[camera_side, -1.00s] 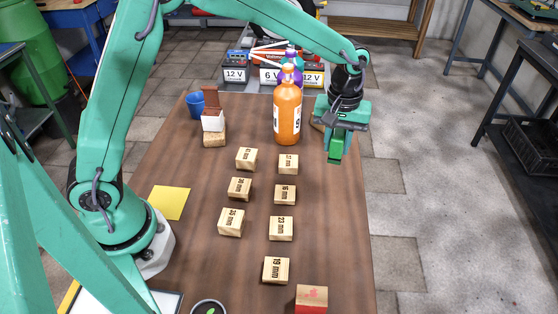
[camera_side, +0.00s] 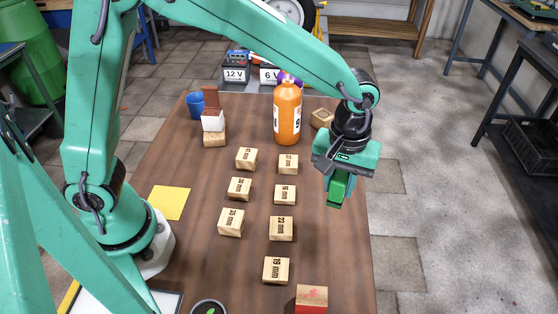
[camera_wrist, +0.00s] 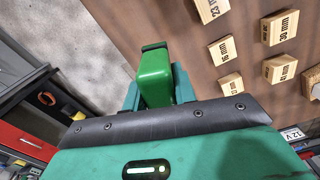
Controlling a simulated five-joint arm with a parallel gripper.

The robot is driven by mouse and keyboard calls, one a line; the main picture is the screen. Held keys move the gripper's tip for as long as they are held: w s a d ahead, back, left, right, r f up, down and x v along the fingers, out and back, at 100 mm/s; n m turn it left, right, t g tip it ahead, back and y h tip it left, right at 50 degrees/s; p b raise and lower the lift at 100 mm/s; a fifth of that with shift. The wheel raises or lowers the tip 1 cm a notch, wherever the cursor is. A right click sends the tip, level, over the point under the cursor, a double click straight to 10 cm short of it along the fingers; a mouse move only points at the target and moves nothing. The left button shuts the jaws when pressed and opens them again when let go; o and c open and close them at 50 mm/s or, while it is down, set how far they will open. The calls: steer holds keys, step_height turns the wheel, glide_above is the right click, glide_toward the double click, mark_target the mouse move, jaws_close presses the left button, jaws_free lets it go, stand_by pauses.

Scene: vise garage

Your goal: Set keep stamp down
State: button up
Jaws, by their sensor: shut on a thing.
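My gripper (camera_side: 338,186) is shut on a green stamp (camera_side: 337,193), taken to be the keep stamp, above the right edge of the brown table (camera_side: 190,270). In the wrist view the green stamp (camera_wrist: 155,75) sits between the fingers, and the floor and table edge show behind it. I cannot tell how high it is held.
Wooden blocks with mm labels, such as the 23 mm one (camera_side: 281,228), stand in two columns left of my gripper. A yellow square (camera_side: 169,202) lies at left.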

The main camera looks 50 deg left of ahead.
steer(key=s+d+m, duration=0.1)
steer(key=s+d, duration=0.3)
steer(key=s, duration=0.4)
steer(key=shift+s+d, duration=0.35)
steer(key=shift+w, duration=0.1)
steer(key=w+a+f, duration=0.2)
steer(key=w, duration=0.1)
steer(key=w+a+f, duration=0.2)
steer(key=w, duration=0.1)
steer(key=w+a+f, duration=0.2)
steer(key=w+f, duration=0.1)
steer(key=w, duration=0.1)
steer(key=shift+f, duration=2)
steer(key=shift+f, duration=0.1)
steer(key=o, duration=1)
